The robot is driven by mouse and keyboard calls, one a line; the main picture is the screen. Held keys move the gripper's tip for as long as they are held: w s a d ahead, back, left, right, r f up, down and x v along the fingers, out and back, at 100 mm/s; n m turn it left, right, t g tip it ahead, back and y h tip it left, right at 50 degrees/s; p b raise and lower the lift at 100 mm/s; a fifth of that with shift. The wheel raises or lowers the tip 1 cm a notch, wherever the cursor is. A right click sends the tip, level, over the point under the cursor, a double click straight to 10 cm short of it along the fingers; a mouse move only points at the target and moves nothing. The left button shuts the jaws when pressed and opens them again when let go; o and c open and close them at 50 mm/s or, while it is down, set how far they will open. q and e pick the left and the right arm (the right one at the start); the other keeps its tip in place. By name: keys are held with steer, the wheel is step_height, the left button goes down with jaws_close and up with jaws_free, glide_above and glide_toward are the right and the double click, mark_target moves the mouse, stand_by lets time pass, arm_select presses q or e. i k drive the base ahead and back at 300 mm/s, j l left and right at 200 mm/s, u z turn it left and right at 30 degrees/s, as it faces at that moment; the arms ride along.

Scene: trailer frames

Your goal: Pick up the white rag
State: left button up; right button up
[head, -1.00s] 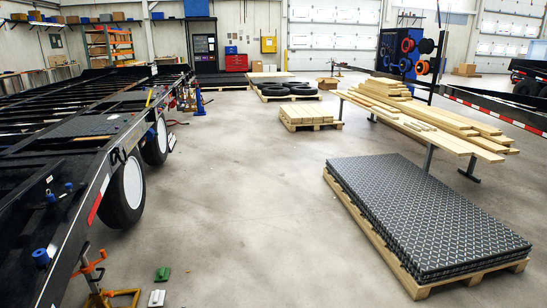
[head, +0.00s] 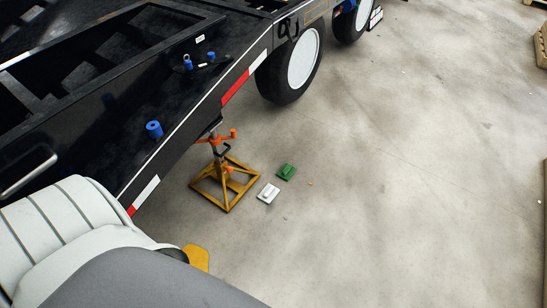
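No white cloth can be made out for certain. A small white flat object (head: 268,193) lies on the concrete floor in the head view, right of the orange jack stand. It has a raised part on top and looks stiff; I cannot tell if it is the rag. A similar green object (head: 286,172) lies just beyond it, up and to the right. Neither of my grippers is in view.
The jack stand (head: 226,184) with a yellow base stands beside the black trailer frame (head: 190,100). A trailer wheel (head: 303,55) is farther back. A yellow piece (head: 197,258) shows at lower left. The floor (head: 420,190) to the right is mostly clear.

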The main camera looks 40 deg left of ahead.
mark_target(268, 195)
steer(key=i+l+u, duration=0.1)
steer(key=i+u, duration=0.4)
steer(key=i+l+u, duration=0.3)
steer(key=i+u, duration=0.2)
steer(key=i+l+u, duration=0.45)
steer(key=i+l, duration=0.1)
